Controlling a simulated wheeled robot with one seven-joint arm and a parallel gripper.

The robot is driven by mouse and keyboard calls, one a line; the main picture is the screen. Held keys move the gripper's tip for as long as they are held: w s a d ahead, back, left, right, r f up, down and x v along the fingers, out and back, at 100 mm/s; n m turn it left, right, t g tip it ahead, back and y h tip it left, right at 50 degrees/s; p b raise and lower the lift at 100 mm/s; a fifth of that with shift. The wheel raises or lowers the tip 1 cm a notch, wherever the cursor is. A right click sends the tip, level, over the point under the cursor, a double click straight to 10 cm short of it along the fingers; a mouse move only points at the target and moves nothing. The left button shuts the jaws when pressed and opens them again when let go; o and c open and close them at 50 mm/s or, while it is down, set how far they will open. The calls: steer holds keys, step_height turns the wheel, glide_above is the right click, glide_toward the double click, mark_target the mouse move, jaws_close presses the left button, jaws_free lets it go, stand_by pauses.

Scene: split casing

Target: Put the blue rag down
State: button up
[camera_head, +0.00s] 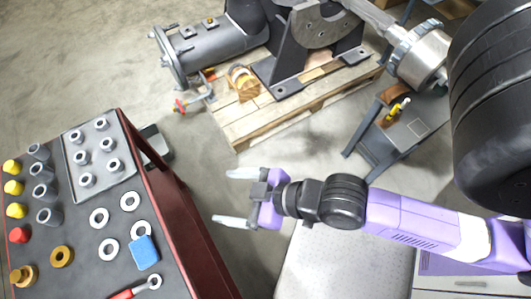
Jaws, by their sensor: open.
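A small blue rag (145,252) lies flat on the dark top of the red cart (75,215), near its right edge. It touches or partly covers a metal ring. My gripper (233,197) is open and empty, to the right of the cart and of the rag. Its two pale fingers point left towards the cart, with a clear gap between them. The fingers are apart from the rag.
Several metal rings (130,201), a brass ring (62,257), a red-handled tool (122,294) and a tray of fittings (98,150) sit on the cart. A wooden pallet (245,122) with machinery stands behind. Open floor lies between cart and pallet.

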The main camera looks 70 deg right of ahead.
steer(key=s+d+r+m+t+h, duration=0.1)
steer(key=s+d+r+t, duration=0.1)
steer(key=s+r, duration=0.5)
steer(key=s+t, duration=0.1)
steer(key=s, duration=0.2)
steer(key=shift+d+r+m+h, duration=0.25)
steer(key=shift+d+m+h, duration=0.05)
steer(key=shift+d, duration=0.05)
steer(key=shift+s, duration=0.1)
steer(key=shift+c, duration=0.5)
steer(key=shift+c, duration=1.1)
